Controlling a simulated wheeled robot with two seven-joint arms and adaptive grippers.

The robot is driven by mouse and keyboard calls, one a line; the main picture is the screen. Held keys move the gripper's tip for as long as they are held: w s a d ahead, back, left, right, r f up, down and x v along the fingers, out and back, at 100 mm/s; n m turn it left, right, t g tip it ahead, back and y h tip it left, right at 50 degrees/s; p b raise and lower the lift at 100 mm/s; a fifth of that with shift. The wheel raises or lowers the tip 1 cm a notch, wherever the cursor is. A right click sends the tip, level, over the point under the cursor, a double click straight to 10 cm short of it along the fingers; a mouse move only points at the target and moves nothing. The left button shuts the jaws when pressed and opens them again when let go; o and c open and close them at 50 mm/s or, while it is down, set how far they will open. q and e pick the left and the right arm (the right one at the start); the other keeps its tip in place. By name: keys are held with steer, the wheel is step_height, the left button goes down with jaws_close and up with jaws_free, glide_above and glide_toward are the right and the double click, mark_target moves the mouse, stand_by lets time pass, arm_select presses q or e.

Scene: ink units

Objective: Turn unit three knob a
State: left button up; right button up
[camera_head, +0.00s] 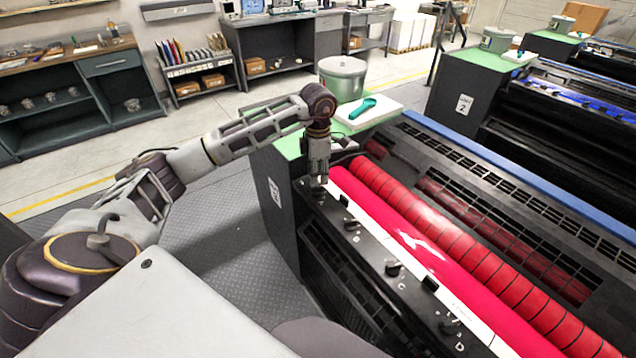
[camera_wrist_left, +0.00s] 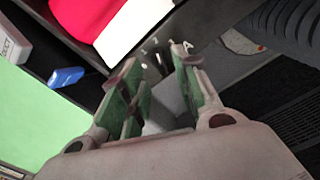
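The near press unit (camera_head: 290,215) has a black ledge with several small black knobs along its red roller; its sign is too slanted to read. My left gripper (camera_head: 318,182) points down over the far end of this ledge. In the left wrist view the fingers (camera_wrist_left: 156,58) are apart, with a letter A beside the right fingertip. Small pale marks show between the tips; knob a itself is mostly hidden, and I cannot tell whether the fingers touch it. Other knobs (camera_head: 393,268) run along the ledge towards me. My right gripper is not in view.
A green bucket (camera_head: 343,80) and a white block with a teal tool (camera_head: 362,108) stand on the unit's green top. The red rollers (camera_head: 440,235) lie right beside the ledge. Another unit (camera_head: 465,95), signed 2, stands behind. Floor to the left is clear.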

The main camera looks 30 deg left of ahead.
mark_target(317, 190)
arm_select(q)
steer(key=shift+f+p, duration=0.3)
steer(key=shift+f, duration=1.95)
steer(key=shift+c, duration=0.3)
jaws_close()
